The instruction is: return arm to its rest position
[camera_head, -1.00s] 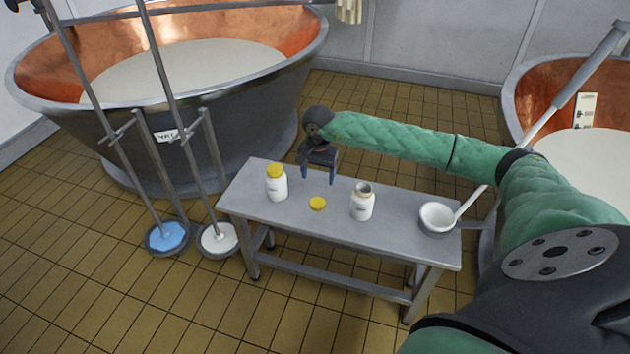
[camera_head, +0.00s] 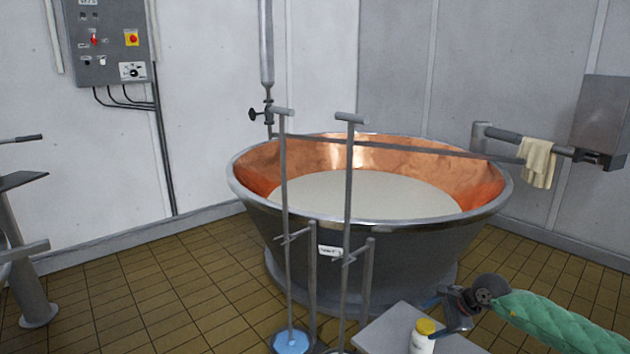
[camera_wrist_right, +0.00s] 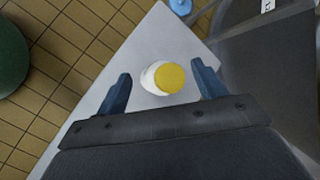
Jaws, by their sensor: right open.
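My right gripper (camera_head: 436,316) is open, at the end of the green-sleeved arm that comes in from the lower right of the head view. It hangs just above the grey table (camera_head: 400,325), close beside a white bottle with a yellow cap (camera_head: 423,340). In the right wrist view the same capped bottle (camera_wrist_right: 168,78) shows between the spread blue fingers (camera_wrist_right: 161,70), with nothing gripped. Most of the table is cut off by the lower edge of the head view. My left gripper is not in view.
A large copper vat (camera_head: 370,240) of pale liquid stands behind the table. Two upright long-handled tools (camera_head: 285,200) (camera_head: 348,200) stand in front of it. A control box (camera_head: 110,40) hangs on the left wall. A cloth (camera_head: 537,162) hangs at the right.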

